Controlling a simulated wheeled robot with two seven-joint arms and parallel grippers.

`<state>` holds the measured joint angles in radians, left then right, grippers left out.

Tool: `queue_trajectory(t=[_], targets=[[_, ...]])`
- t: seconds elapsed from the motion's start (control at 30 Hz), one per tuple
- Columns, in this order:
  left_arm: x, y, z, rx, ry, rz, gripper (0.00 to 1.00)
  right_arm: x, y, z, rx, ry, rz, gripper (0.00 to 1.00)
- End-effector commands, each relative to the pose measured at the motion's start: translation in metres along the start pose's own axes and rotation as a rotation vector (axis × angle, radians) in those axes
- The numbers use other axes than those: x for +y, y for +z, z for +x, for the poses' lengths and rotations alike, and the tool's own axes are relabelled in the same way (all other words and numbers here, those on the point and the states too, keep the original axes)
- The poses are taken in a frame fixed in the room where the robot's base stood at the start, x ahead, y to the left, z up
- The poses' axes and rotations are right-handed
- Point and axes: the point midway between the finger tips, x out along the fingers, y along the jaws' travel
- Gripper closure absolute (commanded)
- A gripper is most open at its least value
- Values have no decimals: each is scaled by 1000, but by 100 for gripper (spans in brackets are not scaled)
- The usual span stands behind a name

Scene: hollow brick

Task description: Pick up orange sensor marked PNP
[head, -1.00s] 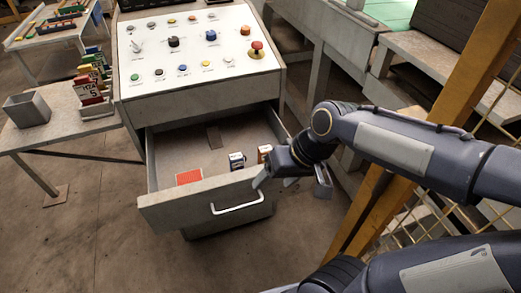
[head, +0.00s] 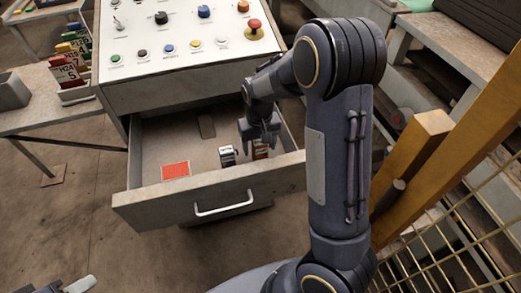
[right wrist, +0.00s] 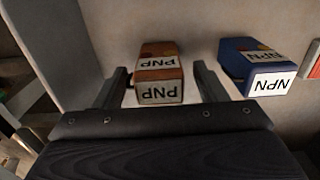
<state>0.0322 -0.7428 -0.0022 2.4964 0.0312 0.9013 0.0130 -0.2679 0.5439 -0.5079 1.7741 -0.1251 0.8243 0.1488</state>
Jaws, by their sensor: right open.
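The orange sensor (head: 260,152) stands in the open drawer near its front right, partly hidden by my right gripper in the head view. In the right wrist view the orange sensor (right wrist: 158,72) shows a white label reading PNP, upside down, and sits between the two fingers. My right gripper (head: 259,134) is open and points down over it. The wrist view shows the gripper (right wrist: 160,82) with a gap between each finger and the sensor. A small part of what looks like my left arm (head: 78,286) shows at the bottom left; its jaws cannot be made out.
A blue sensor (head: 227,156) marked NPN (right wrist: 255,68) stands just beside the orange one. A red card (head: 176,170) lies at the drawer's left. The drawer's front wall (head: 150,207) and the button panel (head: 180,45) bound the space. A yellow post (head: 420,160) stands at right.

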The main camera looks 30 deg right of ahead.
Motion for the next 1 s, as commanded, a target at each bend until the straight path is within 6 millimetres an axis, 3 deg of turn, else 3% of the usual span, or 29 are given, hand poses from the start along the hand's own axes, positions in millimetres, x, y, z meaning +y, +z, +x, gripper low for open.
queue_trajectory(t=[0.2, 0.5, 0.9, 1.0], targets=[[0, 0, -1, 0, 0, 0, 64, 1, 2, 32, -3, 1, 1, 35], [0, 0, -1, 0, 0, 0, 64, 0, 1, 38, 0, -1, 0, 35], [0, 0, -1, 0, 0, 0, 64, 0, 1, 37, 0, -1, 1, 85], [0, 0, -1, 0, 0, 0, 64, 0, 1, 37, 0, -1, 1, 85]])
